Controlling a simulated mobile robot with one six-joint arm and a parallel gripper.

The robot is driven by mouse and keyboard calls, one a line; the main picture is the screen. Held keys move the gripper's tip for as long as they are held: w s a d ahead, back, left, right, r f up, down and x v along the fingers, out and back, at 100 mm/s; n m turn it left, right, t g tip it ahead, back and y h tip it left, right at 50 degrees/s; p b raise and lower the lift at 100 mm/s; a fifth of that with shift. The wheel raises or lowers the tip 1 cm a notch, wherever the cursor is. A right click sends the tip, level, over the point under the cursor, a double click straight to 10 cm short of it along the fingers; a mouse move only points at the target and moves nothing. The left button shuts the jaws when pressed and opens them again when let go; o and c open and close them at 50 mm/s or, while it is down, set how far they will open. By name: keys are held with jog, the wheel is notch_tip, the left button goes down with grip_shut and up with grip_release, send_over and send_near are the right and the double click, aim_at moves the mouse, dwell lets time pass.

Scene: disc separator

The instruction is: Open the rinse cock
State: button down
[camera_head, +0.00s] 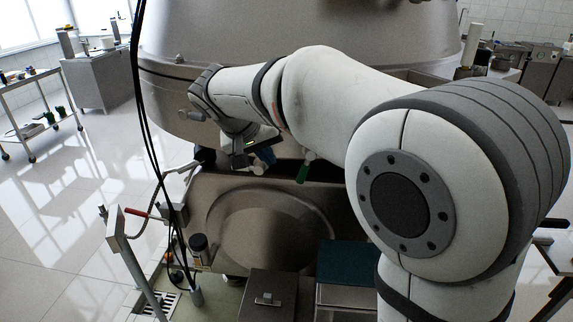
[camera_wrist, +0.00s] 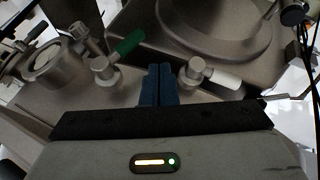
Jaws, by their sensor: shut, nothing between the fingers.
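My gripper (camera_wrist: 160,85) is shut and empty, its two blue fingers together in the wrist view. The fingers point between two small metal cocks. One cock has a green handle (camera_wrist: 126,43), left of the fingers and slanting up to the right. The other has a white handle (camera_wrist: 224,79), right of the fingers and lying nearly level. The fingertips look apart from both handles. In the head view my gripper (camera_head: 262,160) is at the machine's front, with the green handle (camera_head: 304,171) hanging down to its right. No label shows which cock is the rinse cock.
The large steel separator body (camera_head: 230,100) stands behind my arm. A round gauge or sight glass (camera_wrist: 46,58) sits left of the green-handled cock. A post with a red handle (camera_head: 135,212), black cables (camera_head: 150,150) and a dark box (camera_head: 268,295) stand in front. Open floor lies left.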

aim_at(306, 166)
jog(key=w+d+f+p, duration=0.1)
jog(key=w+d+f, duration=0.1)
jog(key=d+f, duration=0.2)
jog(key=shift+d+f, duration=0.3)
jog(key=shift+d, duration=0.35)
jog(key=shift+w, duration=0.1)
